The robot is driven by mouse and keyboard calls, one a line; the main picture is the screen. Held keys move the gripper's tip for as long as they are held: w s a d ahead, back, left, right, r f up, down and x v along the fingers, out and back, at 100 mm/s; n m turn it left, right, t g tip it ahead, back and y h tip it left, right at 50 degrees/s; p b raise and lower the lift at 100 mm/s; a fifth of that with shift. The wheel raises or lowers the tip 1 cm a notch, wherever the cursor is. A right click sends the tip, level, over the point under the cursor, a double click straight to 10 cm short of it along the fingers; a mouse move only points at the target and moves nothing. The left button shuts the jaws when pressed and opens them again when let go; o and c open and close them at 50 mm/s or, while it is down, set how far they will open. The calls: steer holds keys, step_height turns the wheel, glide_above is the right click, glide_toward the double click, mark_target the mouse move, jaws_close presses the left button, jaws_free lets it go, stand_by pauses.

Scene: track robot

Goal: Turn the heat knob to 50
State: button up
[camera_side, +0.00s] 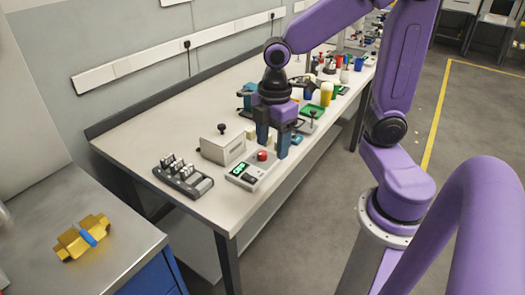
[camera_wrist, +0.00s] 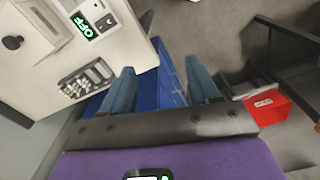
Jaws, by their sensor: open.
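A black knob (camera_side: 222,128) stands on a pale box (camera_side: 223,146) on the workbench; I cannot read any label or scale on it. The knob also shows at the left edge of the wrist view (camera_wrist: 12,42). In front of the box is a grey panel (camera_side: 246,178) with a lit green display, which reads OFF in the wrist view (camera_wrist: 83,25), and a red button (camera_side: 262,156). My gripper (camera_side: 272,146) is open and empty, fingers pointing down, right of the box near the red button. Its two fingers show apart in the wrist view (camera_wrist: 160,68).
A block of black and grey switches (camera_side: 183,178) lies at the bench's near left end. A side cabinet (camera_side: 125,250) holds a yellow part (camera_side: 83,237). Cups, a green tray (camera_side: 311,112) and other small items crowd the bench beyond my gripper. The wrist view shows a red bin (camera_wrist: 268,105).

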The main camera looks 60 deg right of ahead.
steer(key=w+d+f+n, duration=0.1)
steer(key=w+d+n, duration=0.1)
steer(key=w+d, duration=0.7)
steer(key=n, duration=0.1)
glide_above(263, 153)
step_height(263, 153, down, 2)
step_height(263, 153, down, 17)
steer(key=shift+w+r, duration=0.1)
steer(key=c, duration=1)
